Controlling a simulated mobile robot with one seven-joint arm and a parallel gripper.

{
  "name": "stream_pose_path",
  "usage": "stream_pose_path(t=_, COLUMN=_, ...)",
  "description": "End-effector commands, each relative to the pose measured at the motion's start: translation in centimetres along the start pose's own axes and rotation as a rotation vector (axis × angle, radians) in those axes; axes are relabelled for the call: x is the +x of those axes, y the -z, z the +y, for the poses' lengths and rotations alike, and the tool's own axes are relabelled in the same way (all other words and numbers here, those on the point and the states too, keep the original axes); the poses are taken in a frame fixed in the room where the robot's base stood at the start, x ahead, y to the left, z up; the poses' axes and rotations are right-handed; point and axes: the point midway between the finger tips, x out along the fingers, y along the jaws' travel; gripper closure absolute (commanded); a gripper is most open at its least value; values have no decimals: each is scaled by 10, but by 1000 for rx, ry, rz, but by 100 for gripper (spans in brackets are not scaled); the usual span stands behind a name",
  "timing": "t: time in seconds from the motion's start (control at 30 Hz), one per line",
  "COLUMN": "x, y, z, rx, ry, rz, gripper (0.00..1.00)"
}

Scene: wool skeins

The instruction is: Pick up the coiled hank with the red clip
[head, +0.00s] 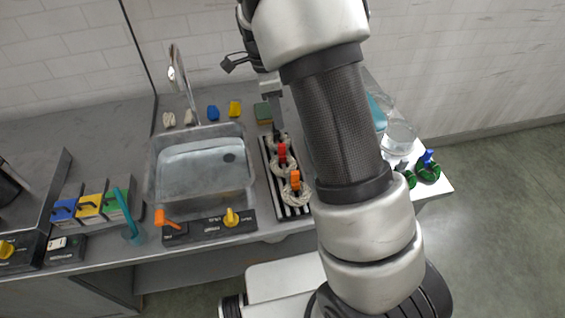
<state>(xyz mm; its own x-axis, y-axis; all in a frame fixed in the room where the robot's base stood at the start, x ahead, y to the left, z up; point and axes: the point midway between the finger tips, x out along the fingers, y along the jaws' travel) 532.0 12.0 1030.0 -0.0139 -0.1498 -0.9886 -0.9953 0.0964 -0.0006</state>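The coiled hank with the red clip (283,166) is a cream coil in the middle of the black-and-white striped tray (301,212), right of the sink. Its red clip stands upright. A cream hank with an orange clip (296,192) lies in front of it. Another cream hank (277,139) lies behind it, partly hidden by my gripper (277,128). My gripper points down over the tray's back end, behind the red clip. Its fingers are small and dark here, so I cannot tell whether they are open or touching anything.
The metal sink (152,185) borders the tray's left. My arm hides the counter to the right. Beyond it are a clear bowl (399,138) and a green hank with a blue clip (428,170).

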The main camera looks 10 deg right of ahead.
Motion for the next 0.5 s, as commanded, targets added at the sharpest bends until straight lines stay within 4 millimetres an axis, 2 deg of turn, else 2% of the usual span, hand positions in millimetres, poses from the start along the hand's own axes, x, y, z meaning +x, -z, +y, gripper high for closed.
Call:
stream_pose_path(t=0.1, x=28, y=1, z=1, rx=1, ry=-4, rz=1, gripper=66)
stream_pose_path(t=0.3, x=66, y=0, z=1, rx=0, ry=-4, rz=0, gripper=66)
stream_pose_path(t=0.5, x=82, y=0, z=0, rx=-1, ry=0, rz=-1, gripper=66)
